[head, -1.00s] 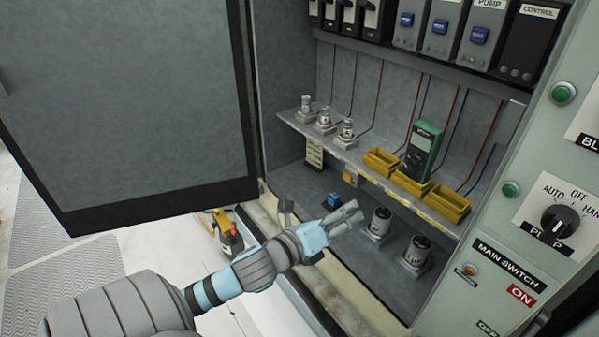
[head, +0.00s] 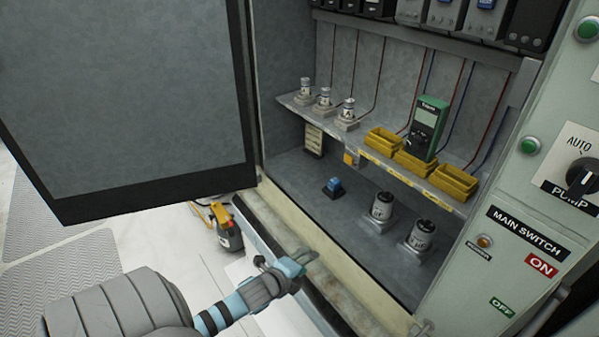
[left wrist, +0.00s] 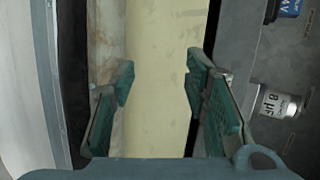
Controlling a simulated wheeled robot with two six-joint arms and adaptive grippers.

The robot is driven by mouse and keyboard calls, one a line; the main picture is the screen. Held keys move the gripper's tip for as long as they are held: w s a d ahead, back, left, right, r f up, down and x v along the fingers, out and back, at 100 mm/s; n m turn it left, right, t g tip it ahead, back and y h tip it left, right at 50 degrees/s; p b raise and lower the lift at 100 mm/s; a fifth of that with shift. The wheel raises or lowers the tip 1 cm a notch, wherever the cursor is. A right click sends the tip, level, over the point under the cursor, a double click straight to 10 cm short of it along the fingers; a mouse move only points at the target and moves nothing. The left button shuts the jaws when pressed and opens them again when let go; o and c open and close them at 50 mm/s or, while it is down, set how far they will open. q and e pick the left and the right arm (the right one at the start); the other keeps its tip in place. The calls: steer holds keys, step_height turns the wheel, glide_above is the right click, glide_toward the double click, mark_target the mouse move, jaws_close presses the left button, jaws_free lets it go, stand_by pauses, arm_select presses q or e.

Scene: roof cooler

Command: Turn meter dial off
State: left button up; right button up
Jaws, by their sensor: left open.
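In the left wrist view my open fingers (left wrist: 158,82) show above the cream sill, and the meter is not in that view. My right gripper is not in view.
Yellow bins (head: 455,184) stand on the shelf in front of the meter. Capacitors (head: 381,208) and a blue part (head: 334,188) sit on the cabinet floor. The open door (head: 120,90) is at left, the switch panel (head: 510,255) at right.

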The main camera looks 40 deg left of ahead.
arm_select(q)
steer(key=shift+n+g, duration=0.3)
steer(key=shift+n, duration=0.4)
steer(key=f, duration=0.2)
steer(key=s+f, duration=0.1)
steer(key=f, duration=0.1)
steer(key=shift+s+a, duration=0.2)
steer(key=shift+r, duration=0.1)
steer(key=s+a+f+n+g, duration=0.1)
steer(key=s+f+n+g, duration=0.3)
steer(key=s+f+n, duration=0.9)
steer(key=s+d+f+g, duration=0.2)
steer(key=s+d+f, duration=0.1)
steer(key=s, duration=0.4)
steer(key=s+d+f+n+g, duration=0.1)
steer(key=s+d+f, duration=0.3)
steer(key=s+f, duration=0.2)
steer(key=s+d+f+n+g+h, duration=0.1)
steer(key=s+d+f, duration=0.3)
steer(key=s, duration=0.4)
steer(key=shift+f+g, duration=0.35)
steer(key=shift+g, duration=0.45)
